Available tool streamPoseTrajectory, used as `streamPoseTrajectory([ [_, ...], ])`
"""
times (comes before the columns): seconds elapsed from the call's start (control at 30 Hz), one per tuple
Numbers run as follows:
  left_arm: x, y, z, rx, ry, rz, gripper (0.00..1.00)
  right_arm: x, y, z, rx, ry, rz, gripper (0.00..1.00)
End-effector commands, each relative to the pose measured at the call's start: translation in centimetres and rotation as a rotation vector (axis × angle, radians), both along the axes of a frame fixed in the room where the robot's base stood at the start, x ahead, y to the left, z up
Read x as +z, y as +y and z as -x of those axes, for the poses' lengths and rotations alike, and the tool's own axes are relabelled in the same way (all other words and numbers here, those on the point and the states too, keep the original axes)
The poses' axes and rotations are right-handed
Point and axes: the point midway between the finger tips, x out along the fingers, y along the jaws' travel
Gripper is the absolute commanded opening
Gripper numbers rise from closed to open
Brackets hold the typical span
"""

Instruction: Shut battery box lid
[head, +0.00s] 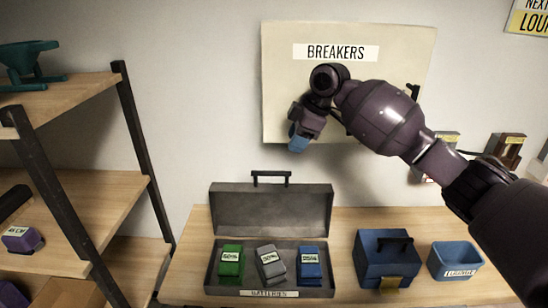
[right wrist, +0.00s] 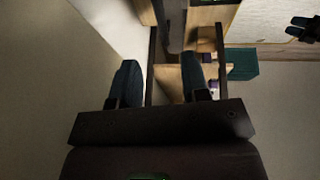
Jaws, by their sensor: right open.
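The grey battery box (head: 213,270) stands on the wooden bench, labelled "BATTERIES" on its front. Its lid (head: 271,212) is open and stands upright at the back, with a dark handle (head: 271,174) on top. Inside are a green battery (head: 231,261), a grey battery (head: 270,263) and a blue battery (head: 309,264), side by side. My right gripper (head: 299,138) is above the lid, in front of the breaker panel, apart from the box. In the right wrist view its two dark blue fingers (right wrist: 160,84) are spread with nothing between them. My left gripper is out of view.
A cream panel labelled "BREAKERS" (head: 280,90) hangs on the wall behind my right arm. A blue case (head: 380,262) and an open blue bin (head: 457,262) stand right of the box. A wooden shelf unit (head: 72,97) is at left.

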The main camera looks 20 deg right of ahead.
Motion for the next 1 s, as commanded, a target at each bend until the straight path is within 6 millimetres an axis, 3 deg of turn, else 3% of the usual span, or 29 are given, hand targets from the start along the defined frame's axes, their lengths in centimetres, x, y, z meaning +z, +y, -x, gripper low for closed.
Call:
streamPoseTrajectory([
  [0.17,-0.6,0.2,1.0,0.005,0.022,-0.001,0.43,-0.5,0.1,0.0,0.002,0.004,0.0,0.42],
  [0.4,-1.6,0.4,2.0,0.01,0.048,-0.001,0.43,-3.5,1.2,-0.7,0.001,0.006,0.0,0.42],
  [0.7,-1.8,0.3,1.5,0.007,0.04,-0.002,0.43,-8.0,2.9,-1.8,0.002,0.005,0.0,0.42],
  [1.0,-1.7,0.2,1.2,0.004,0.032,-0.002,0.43,-9.9,3.6,-2.3,0.001,0.002,0.001,0.42],
])
